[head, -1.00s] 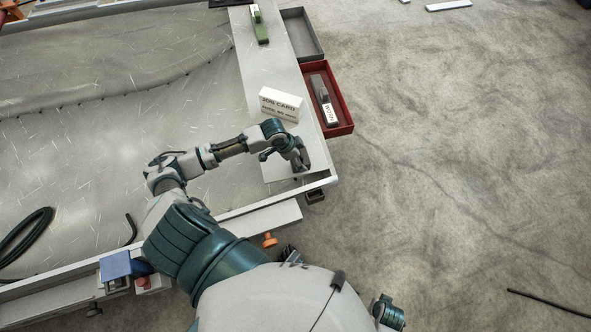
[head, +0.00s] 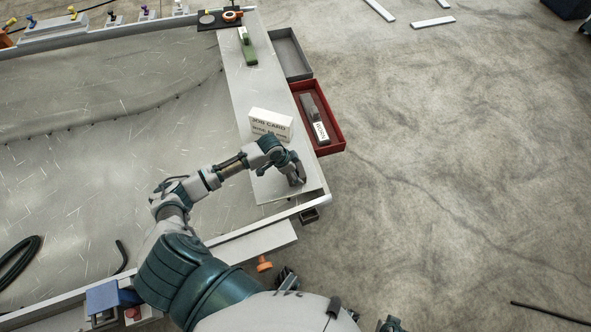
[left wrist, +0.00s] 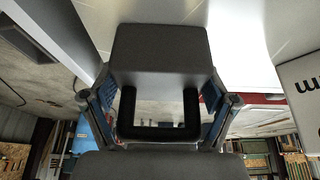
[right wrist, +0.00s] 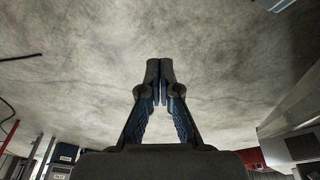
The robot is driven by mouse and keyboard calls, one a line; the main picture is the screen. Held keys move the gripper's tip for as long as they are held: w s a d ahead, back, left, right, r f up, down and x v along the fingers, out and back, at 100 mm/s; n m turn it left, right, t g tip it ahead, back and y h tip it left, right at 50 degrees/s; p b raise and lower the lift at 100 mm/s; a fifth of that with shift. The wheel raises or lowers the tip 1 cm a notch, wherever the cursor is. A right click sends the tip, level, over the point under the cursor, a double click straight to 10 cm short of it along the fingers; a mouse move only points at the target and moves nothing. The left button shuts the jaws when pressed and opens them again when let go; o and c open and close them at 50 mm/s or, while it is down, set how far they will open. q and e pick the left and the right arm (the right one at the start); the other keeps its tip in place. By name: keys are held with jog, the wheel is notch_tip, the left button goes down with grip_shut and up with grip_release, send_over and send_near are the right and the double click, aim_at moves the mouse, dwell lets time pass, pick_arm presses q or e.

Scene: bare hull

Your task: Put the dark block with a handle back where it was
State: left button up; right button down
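The dark block with a handle (left wrist: 160,52) fills the middle of the left wrist view. Its black U-shaped handle (left wrist: 160,132) faces my palm. My left gripper (head: 297,181) is low over the near end of the pale ledge (head: 240,88); in the left wrist view its fingers press on both sides of the block. The block is mostly hidden by the gripper in the head view, and I cannot tell whether it touches the ledge. My right gripper (right wrist: 160,82) is shut and empty, over bare floor.
A white job card (head: 271,124) stands on the ledge just beyond my left gripper. A red tray (head: 336,139) beside the ledge holds a dark piece and a "WORN" label (head: 320,132). A grey tray (head: 291,52) and a green block (head: 248,50) are farther off.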

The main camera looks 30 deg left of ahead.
pick_arm(q)
jog(key=shift+o, duration=0.5)
pick_arm(e)
jog(key=shift+w, duration=0.1)
pick_arm(q)
jog(key=shift+r, duration=0.15)
jog(key=p+v, duration=0.3)
jog(key=v, duration=0.8)
jog(key=shift+s+r, duration=0.15)
jog(key=shift+r, duration=0.15)
pick_arm(e)
notch_tip(320, 180, down, 8)
jog(key=s, duration=0.1)
pick_arm(q)
jog(key=shift+a, duration=0.15)
pick_arm(e)
jog(key=shift+s, duration=0.1)
